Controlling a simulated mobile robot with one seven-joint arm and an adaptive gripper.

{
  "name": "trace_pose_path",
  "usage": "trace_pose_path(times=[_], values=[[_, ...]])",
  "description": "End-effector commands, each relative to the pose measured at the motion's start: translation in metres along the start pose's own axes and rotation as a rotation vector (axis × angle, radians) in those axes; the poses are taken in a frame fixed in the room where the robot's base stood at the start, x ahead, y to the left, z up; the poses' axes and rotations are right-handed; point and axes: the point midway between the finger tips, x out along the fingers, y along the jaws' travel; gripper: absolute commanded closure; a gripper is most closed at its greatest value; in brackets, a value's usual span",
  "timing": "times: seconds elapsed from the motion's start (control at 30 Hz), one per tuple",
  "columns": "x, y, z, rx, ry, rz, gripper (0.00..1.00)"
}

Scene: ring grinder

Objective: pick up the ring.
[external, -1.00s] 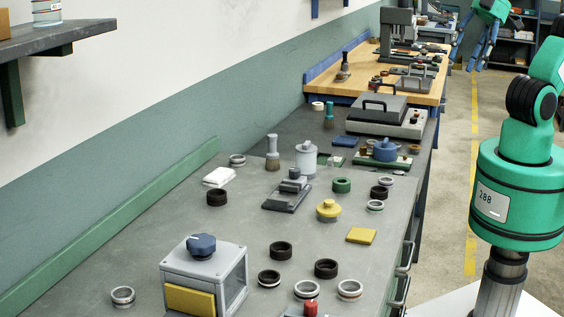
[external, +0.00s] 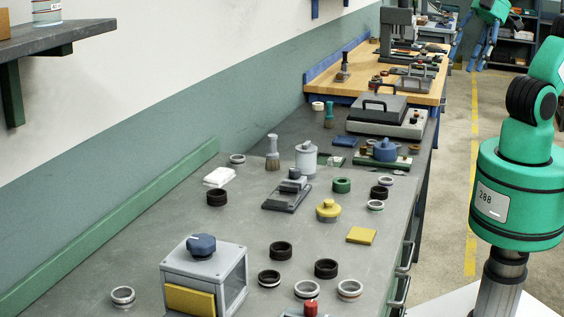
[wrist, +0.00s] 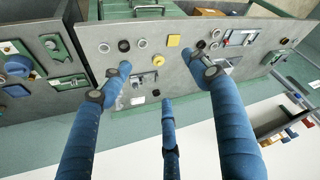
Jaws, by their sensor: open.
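Several rings lie flat on the grey bench (external: 130,255) in the external view. Light metal ones include a ring at the near left (external: 122,297), a ring at the near right (external: 349,289) and a ring between them (external: 307,290). Dark rings (external: 326,268) lie close by, and a green ring (external: 342,185) lies further back. Which ring is meant is not clear. My gripper (external: 478,45), with blue fingers, hangs at the upper right, away from the bench rings. In the wrist view, its three fingers (wrist: 163,84) are spread, with nothing between them.
A grey box with a blue knob (external: 203,262) stands on the near bench. A yellow-topped pot (external: 328,208), a grey canister (external: 306,160), a brush (external: 272,153) and a yellow pad (external: 361,235) stand or lie behind. Bare bench shows at the left. A wooden bench (external: 420,87) is beyond.

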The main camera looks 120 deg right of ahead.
Motion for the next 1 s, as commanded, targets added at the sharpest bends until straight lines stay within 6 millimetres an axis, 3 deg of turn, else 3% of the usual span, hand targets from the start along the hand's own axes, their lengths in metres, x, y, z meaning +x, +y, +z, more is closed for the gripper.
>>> trace_pose_path(times=[0.47,0.67,1.0], values=[[0.001,-0.001,-0.01,0.007,-0.009,-0.001,0.38],[0.006,-0.004,-0.034,0.027,-0.036,-0.004,0.38],[0.029,-0.011,-0.096,0.08,-0.101,-0.007,0.38]])
